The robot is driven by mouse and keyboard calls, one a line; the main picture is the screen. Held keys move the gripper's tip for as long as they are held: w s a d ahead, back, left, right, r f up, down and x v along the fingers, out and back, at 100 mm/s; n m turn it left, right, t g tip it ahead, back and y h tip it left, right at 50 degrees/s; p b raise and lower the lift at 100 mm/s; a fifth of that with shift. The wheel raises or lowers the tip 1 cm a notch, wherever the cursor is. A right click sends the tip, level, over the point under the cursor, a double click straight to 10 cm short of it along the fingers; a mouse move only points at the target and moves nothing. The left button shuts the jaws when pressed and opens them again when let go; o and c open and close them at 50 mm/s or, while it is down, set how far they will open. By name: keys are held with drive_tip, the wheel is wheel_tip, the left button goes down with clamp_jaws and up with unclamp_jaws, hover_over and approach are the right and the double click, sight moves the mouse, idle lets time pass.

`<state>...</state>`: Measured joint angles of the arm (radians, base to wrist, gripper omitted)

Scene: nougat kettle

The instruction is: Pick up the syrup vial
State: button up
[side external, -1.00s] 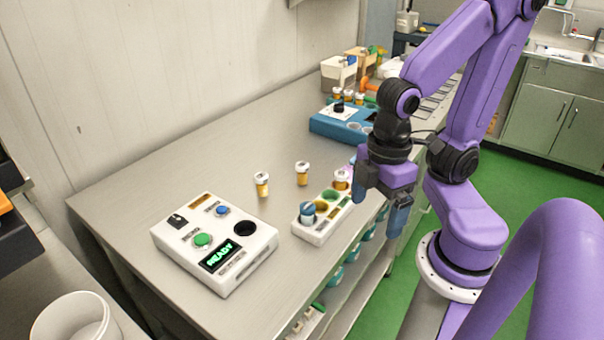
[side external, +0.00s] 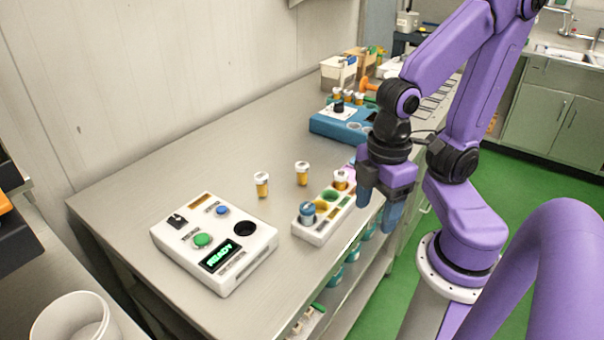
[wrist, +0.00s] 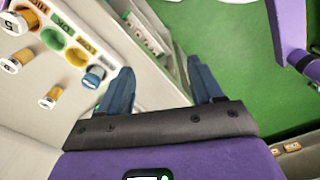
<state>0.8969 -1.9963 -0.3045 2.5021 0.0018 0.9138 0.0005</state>
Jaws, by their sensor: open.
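Several small amber vials are in view, and I cannot tell which holds syrup. Two white-capped vials stand upright on the bench, a left one (side external: 262,185) and a right one (side external: 302,174); both also show at the left of the wrist view. A white-capped vial (side external: 341,180) is in the far end of the white rack (side external: 318,236), and a blue-topped vial (side external: 307,212) is in its near end. My gripper (side external: 378,206) is open and empty, pointing down beside the rack, on its right. In the wrist view its fingers (wrist: 160,70) are spread, with no vial between them.
A white device (side external: 170,240) with a green button and a READY display stands left of the rack. A blue device (side external: 325,125) stands farther back. The bench edge drops off beside the rack, with shelves below.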

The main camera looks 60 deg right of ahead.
drive_tip(key=n+t+h, duration=0.4)
drive_tip(key=n+h, duration=0.6)
drive_tip(key=h, duration=0.2)
approach(301, 168)
drive_tip(key=shift+t, duration=0.3)
drive_tip(key=x, duration=1.2)
drive_tip(key=shift+s, duration=0.2)
drive_tip(key=c, duration=1.1)
